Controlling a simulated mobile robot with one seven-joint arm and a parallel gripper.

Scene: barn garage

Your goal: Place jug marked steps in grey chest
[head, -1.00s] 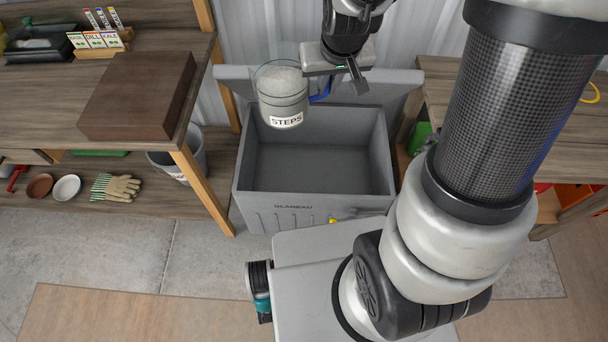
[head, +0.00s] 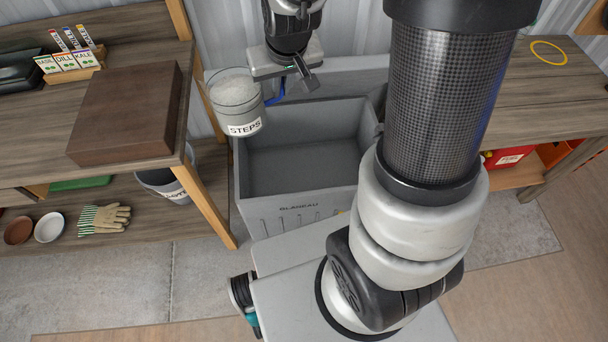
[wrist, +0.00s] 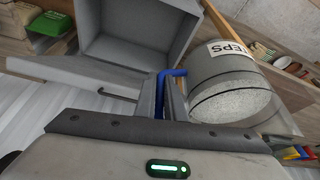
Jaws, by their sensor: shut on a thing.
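The jug marked STEPS (head: 236,116) is a clear round container with grey bands, pale grainy contents and a blue handle. My gripper (head: 284,84) is shut on that handle, and the jug hangs roughly upright. In the head view the jug overlaps the back left corner of the grey chest (head: 296,210), above its rim. The chest is open and its visible inside is empty. In the wrist view the jug (wrist: 222,72) is to the right of my fingers (wrist: 170,98), and the chest (wrist: 135,45) lies beyond them.
A wooden workbench (head: 40,125) with a brown box (head: 127,112) and seed packets (head: 68,62) stands close on the left. A bucket (head: 168,180) is on its lower shelf. Another bench (head: 535,85) with red containers beneath stands right. The chest lid (head: 338,82) stands raised behind.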

